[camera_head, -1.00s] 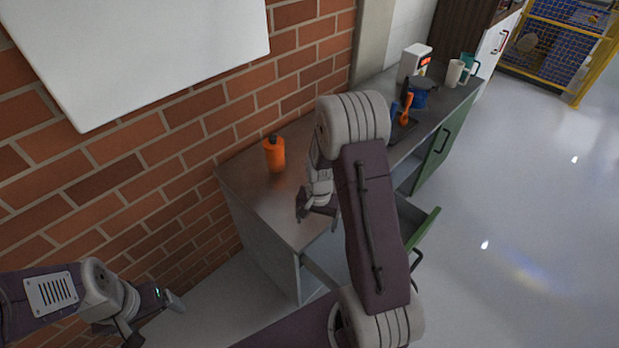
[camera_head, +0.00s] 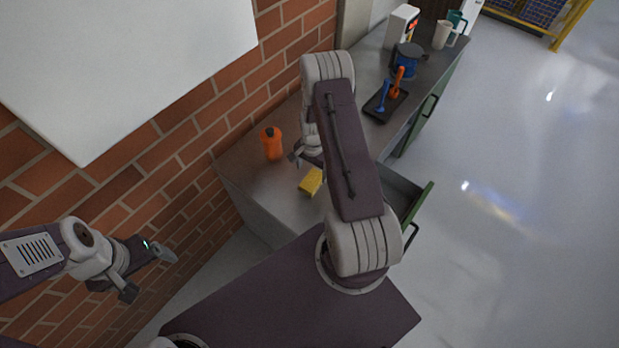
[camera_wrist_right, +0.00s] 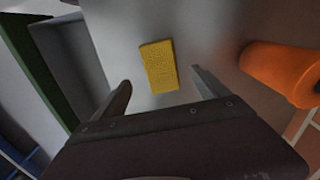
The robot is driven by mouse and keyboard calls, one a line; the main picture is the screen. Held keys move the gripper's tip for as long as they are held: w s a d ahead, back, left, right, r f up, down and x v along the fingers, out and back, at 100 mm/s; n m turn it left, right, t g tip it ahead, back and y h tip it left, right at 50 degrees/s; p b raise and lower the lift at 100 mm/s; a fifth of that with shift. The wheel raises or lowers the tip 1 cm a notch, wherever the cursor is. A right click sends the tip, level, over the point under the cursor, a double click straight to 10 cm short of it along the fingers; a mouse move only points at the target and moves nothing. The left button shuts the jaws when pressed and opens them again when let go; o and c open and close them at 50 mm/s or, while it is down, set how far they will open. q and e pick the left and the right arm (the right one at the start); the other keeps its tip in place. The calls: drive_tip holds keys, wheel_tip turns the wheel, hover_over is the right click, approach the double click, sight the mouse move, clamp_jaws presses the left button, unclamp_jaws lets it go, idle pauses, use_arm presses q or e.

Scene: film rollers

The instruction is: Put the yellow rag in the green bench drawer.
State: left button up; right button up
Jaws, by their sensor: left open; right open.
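The yellow rag (camera_head: 311,181) lies flat on the grey bench top near its near end. In the right wrist view the rag (camera_wrist_right: 158,66) is ahead of and between the fingertips, not gripped. My right gripper (camera_wrist_right: 160,88) is open and empty above the bench; in the head view it (camera_head: 302,157) is partly hidden by my arm. The green bench drawer (camera_head: 413,203) is pulled open on the bench's right side, partly hidden behind my right arm; its green front also shows in the wrist view (camera_wrist_right: 38,62). My left gripper (camera_head: 150,270) is open and empty near the brick wall.
An orange bottle (camera_head: 272,144) stands on the bench beside the right gripper. A black tray (camera_head: 386,104) with blue and orange tools, a blue object (camera_head: 408,58), a white device (camera_head: 401,27) and cups (camera_head: 442,35) stand farther back. Floor to the right is clear.

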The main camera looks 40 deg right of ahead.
sight(312, 180)
drive_tip(key=shift+s+f, duration=0.25)
drive_tip(key=shift+f, duration=0.2)
drive_tip(key=shift+w+d+f+p, duration=0.1)
drive_tip(key=shift+w+f+p, duration=0.15)
drive_tip(key=shift+w+f, duration=0.25)
drive_tip(key=shift+w+f+p, duration=0.2)
drive_tip(key=shift+w+f, duration=0.05)
drive_tip(key=shift+f, duration=0.3)
drive_tip(key=f, duration=0.1)
drive_tip(key=f+p, duration=0.1)
drive_tip(key=f, duration=0.1)
drive_tip(key=shift+s+f, duration=0.25)
drive_tip(key=shift+s, duration=0.1)
drive_tip(key=shift+s+f, duration=0.1)
drive_tip(key=shift+f, duration=0.3)
drive_tip(key=shift+w, duration=0.25)
drive_tip(key=c, duration=0.9)
drive_tip(key=shift+s, duration=0.1)
drive_tip(key=c, duration=0.7)
use_arm(q)
drive_tip(key=shift+w+d+r, duration=0.1)
drive_tip(key=shift+w+r, duration=0.1)
drive_tip(key=shift+r, duration=0.4)
drive_tip(key=shift+w+r, duration=0.15)
drive_tip(key=shift+r, duration=0.45)
drive_tip(key=shift+f, duration=0.1)
use_arm(e)
drive_tip(key=shift+r, duration=0.2)
